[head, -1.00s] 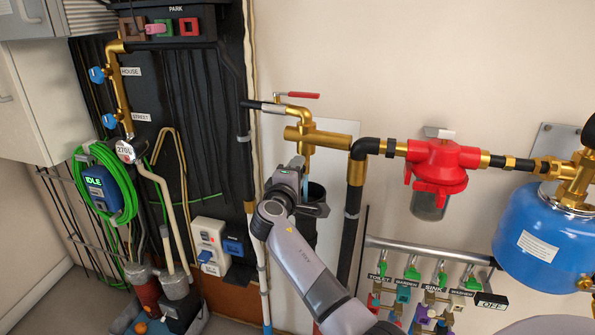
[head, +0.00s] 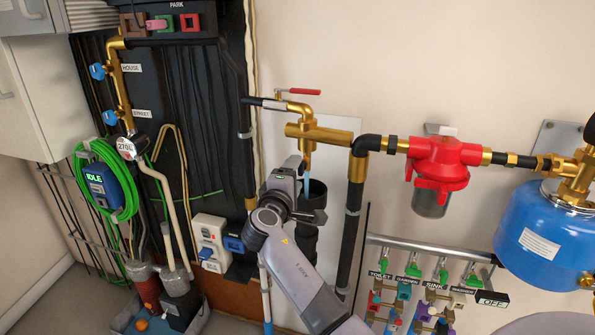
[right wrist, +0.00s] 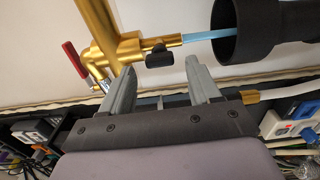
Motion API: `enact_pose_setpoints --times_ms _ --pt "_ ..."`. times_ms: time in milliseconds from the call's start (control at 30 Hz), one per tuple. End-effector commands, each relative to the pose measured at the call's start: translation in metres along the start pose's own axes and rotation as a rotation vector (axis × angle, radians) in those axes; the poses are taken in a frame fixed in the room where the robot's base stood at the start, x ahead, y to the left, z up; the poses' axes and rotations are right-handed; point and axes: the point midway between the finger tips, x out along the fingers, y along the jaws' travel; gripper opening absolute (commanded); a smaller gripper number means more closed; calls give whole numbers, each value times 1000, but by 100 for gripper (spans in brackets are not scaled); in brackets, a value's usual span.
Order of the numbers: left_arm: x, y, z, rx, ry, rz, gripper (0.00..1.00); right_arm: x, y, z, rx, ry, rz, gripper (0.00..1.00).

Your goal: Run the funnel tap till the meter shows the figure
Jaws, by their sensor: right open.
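The brass funnel tap (head: 318,134) is on the wall, with a small black knob (right wrist: 158,55) on its spout in the right wrist view. A blue stream of water (right wrist: 203,35) runs from the spout into the black funnel (head: 316,193), whose mouth also shows in the right wrist view (right wrist: 228,32). My right gripper (head: 298,168) is beside the spout. In the right wrist view its fingers (right wrist: 160,82) are apart and empty, with the knob beyond their tips. The round white meter (head: 126,147) reads about 270 with an unclear last digit. My left gripper is not in view.
A red-handled lever (head: 304,91) sits above the tap. A red filter (head: 437,160) and blue tank (head: 543,232) are to the right. A blue box (head: 97,188) reading IDLE hangs in a green hose coil. Black pipes flank the funnel.

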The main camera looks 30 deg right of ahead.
Motion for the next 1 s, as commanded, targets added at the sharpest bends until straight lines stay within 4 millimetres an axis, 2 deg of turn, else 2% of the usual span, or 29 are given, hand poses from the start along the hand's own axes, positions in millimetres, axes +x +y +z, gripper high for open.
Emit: enact_pose_setpoints --times_ms 100,300,867,967,1000 --pt "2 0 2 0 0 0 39 -17 -1 0 2 1 -2 62" --pt "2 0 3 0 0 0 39 -33 0 0 1 -1 1 62" --pt "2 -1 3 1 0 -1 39 -34 0 0 1 0 -1 62" --pt "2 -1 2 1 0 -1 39 -37 -14 2 10 23 -27 62" --pt "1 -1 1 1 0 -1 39 -39 -24 2 19 44 -48 62"
